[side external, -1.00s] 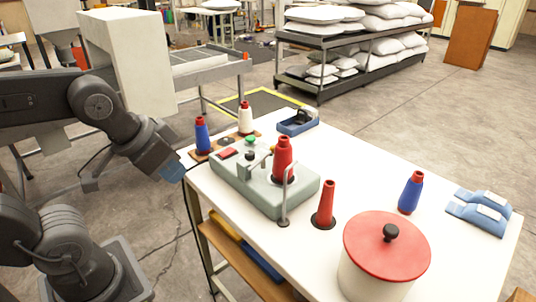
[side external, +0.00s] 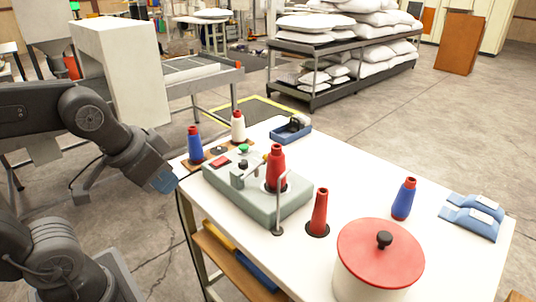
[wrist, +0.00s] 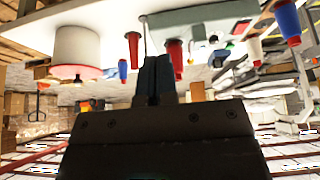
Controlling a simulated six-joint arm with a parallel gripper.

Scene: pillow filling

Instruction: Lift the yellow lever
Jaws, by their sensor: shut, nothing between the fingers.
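I cannot make out a yellow lever in either view. My gripper (side external: 163,181) is at the near left edge of the white table, left of the grey-green machine (side external: 250,196). In the wrist view its blue fingers (wrist: 156,76) are together and hold nothing. The machine has a red button (side external: 220,162), a green button (side external: 244,149), a black knob (side external: 243,165) and a small metal arm. A red thread cone (side external: 276,168) stands on it.
The white table (side external: 460,262) also holds another red cone (side external: 319,212), a blue cone (side external: 404,199), a red-lidded pot (side external: 350,285), blue folded items (side external: 473,216) and a blue tray (side external: 291,130). A yellow item (side external: 223,236) lies on the shelf below.

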